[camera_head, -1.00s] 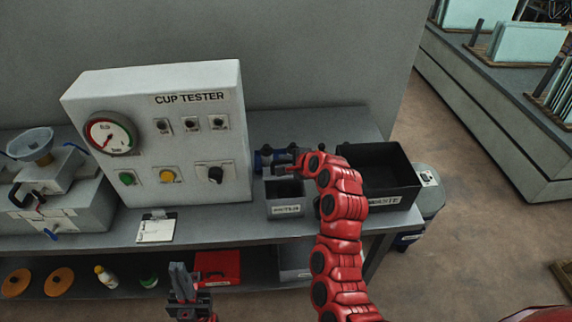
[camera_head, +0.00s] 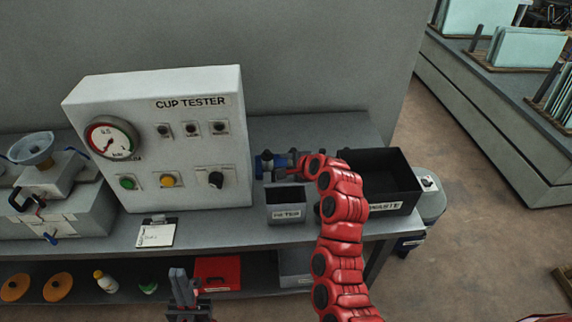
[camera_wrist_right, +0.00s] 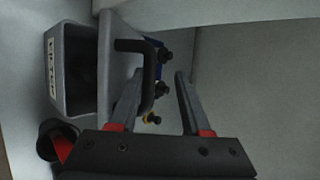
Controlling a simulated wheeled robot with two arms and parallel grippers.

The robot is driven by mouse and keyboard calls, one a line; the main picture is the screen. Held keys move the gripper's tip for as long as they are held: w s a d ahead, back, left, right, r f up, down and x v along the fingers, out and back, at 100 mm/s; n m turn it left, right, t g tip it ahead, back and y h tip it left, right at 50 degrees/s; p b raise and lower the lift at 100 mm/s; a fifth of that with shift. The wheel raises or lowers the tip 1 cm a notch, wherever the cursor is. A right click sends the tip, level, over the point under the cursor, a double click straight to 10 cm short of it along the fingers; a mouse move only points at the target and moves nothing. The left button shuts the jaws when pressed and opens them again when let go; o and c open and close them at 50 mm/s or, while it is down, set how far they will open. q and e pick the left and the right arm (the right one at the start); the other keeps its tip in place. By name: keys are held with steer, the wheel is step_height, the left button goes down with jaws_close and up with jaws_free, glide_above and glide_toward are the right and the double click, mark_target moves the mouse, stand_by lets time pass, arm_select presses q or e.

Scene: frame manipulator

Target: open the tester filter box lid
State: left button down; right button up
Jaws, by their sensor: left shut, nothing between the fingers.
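The tester filter box (camera_head: 286,213) is a small grey bin with a label on its front, on the bench right of the cup tester. Its dark opening shows from above. In the right wrist view the box (camera_wrist_right: 52,85) lies at the left, its lid (camera_wrist_right: 112,72) standing away from the opening, with a black handle (camera_wrist_right: 150,66) on it. My right gripper (camera_wrist_right: 158,85) is open. Its fingers are beside the handle, one overlapping it; contact is unclear. In the head view it (camera_head: 284,163) is behind the box. My left gripper (camera_head: 178,273) is shut and empty, low in front of the bench.
The cup tester panel (camera_head: 160,135) stands left of the box. A black waste bin (camera_head: 400,195) is close on the right, behind my right arm. Blue fittings (camera_head: 264,163) sit behind the box. A clipboard (camera_head: 157,232) lies on the bench; the lower shelf holds several items.

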steer(key=shift+s+r, duration=0.1)
steer(key=shift+s+d+r+b, duration=0.15)
steer(key=shift+s+b, duration=0.05)
steer(key=shift+b, duration=0.1)
steer(key=p+v, duration=0.6)
steer(key=v, duration=1)
steer(key=shift+s+d+r+p, duration=0.15)
steer(key=shift+d+r+p, duration=0.05)
steer(key=shift+p, duration=0.2)
